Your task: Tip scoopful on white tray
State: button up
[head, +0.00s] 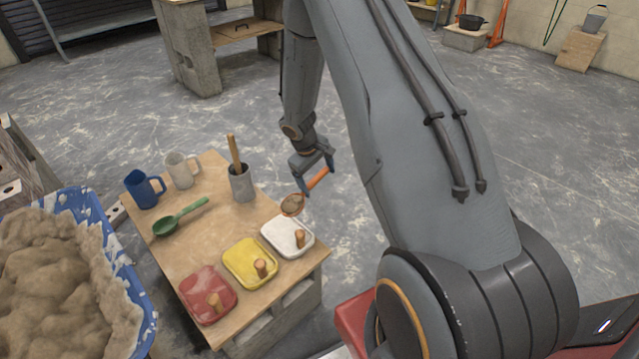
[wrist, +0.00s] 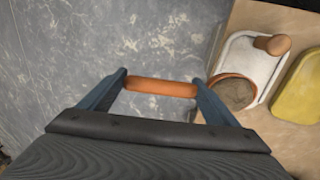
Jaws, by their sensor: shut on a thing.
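My gripper (head: 312,178) is shut on the orange handle of a scoop (head: 292,205). The scoop's round bowl holds brown mortar and is above the far edge of the white tray (head: 275,240). In the wrist view the handle (wrist: 160,88) lies across between the two fingers, and the filled bowl (wrist: 235,93) overlaps the tray's near corner. The bowl looks level, with the mortar still in it. The white tray (wrist: 240,45) has an upright wooden peg-like handle and sits at the right end of the board. How high the bowl is above it is hard to tell.
A yellow tray (head: 250,262) and a red tray (head: 208,295) stand beside the white one. A green scoop (head: 180,217), a blue mug (head: 143,189), a pale mug (head: 181,170) and a grey cup with a stick (head: 241,183) share the board. A blue tub (head: 128,285) holds mortar.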

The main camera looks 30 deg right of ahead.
jog(key=shift+s+a+r+t+h+b, duration=0.2)
jog(key=shift+a+r+h+b, duration=0.35)
jog(key=shift+b, duration=1.75)
jog(key=shift+s+a+r+t+h+b, duration=0.1)
jog(key=shift+a+r+t+h+b, duration=0.4)
jog(key=shift+b, duration=1.75)
jog(key=a+h+b, duration=0.1)
jog(key=b, duration=0.2)
jog(key=shift+s+a+r+h+b, duration=0.15)
jog(key=shift+s+a+h+b, duration=0.15)
jog(key=shift+a+h, duration=0.1)
jog(key=a+b, duration=0.1)
jog(key=a+h+b, duration=0.1)
jog(key=b, duration=0.1)
jog(key=a+r+h+b, duration=0.1)
jog(key=shift+s+t+b, duration=0.3)
jog(key=shift+s, duration=0.1)
jog(key=shift+s+a+r+t+h+b, duration=0.15)
jog(key=shift+s+a+r+h+b, duration=0.1)
jog(key=shift+a+h+b, duration=0.3)
jog(key=shift+s+a+r+t+h+b, duration=0.15)
jog(key=shift+a+r+h+b, duration=0.1)
jog(key=shift+a+h+b, duration=0.25)
jog(key=shift+s+a+r+h+b, duration=0.3)
jog(key=shift+a+r+h+b, duration=0.2)
jog(key=shift+a+h+b, duration=0.2)
jog(key=shift+r, duration=0.15)
jog(key=shift+r+p, duration=0.5)
